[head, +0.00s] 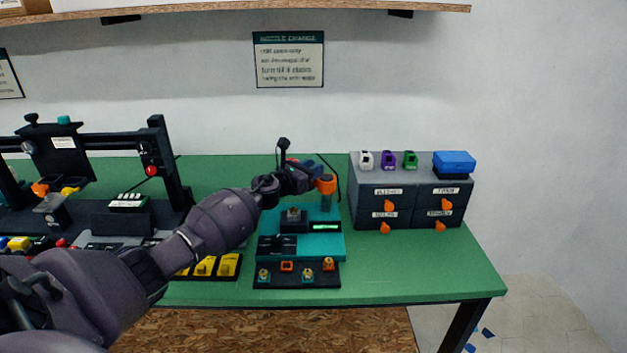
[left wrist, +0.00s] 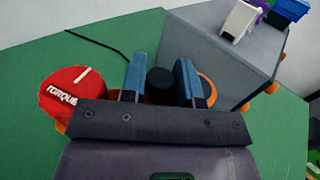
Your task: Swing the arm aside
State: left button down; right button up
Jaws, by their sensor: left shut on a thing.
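My left gripper (head: 315,170) reaches over the teal station (head: 330,245) on the green bench. In the left wrist view its blue fingers (left wrist: 161,78) are closed on a round black knob (left wrist: 160,86). An orange part shows at the fingertips in the head view (head: 326,186), and an orange rim shows behind the right finger in the wrist view (left wrist: 208,88). A red knob marked TORQUE (left wrist: 72,92) sits just left of the fingers. The swing arm itself is mostly hidden behind my gripper. My right gripper is in neither view.
A grey drawer unit (head: 366,208) with orange knobs stands close to the right, carrying small coloured items and a blue box (head: 454,162). A black framed machine (head: 160,165) stands left. A nozzle rack (head: 297,275) lies in front. Green bench (head: 440,285) is clear at front right.

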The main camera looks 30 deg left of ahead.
pick_arm(q)
jog(key=shift+w+a+f+m+g+h+b, duration=0.1)
jog(key=shift+w+f+m+g+h+b, duration=0.25)
jog(key=shift+f+m+h+b, duration=0.6)
jog(key=shift+w+r+h+b, duration=0.2)
jog(key=shift+h+b, duration=0.35)
jog(key=shift+b, duration=0.4)
jog(key=m+h+b, duration=0.1)
jog(key=g+h+b, duration=0.1)
jog(key=b, duration=0.1)
jog(key=shift+w+r+m+g, duration=0.1)
jog(key=shift+w+m+g, duration=0.15)
jog(key=shift+w+m, duration=0.1)
jog(key=m+h+b, duration=0.1)
jog(key=r+g+h+b, duration=0.1)
jog(key=shift+w+d+r+m+h+b, duration=0.2)
jog(key=shift+d+m+h+b, duration=0.1)
jog(key=shift+m, duration=0.1)
pick_arm(e)
notch_tip(320, 180, down, 8)
jog(key=g, duration=0.1)
jog(key=shift+a+f, duration=0.15)
jog(key=shift+f, duration=0.1)
jog(key=shift+r, duration=0.1)
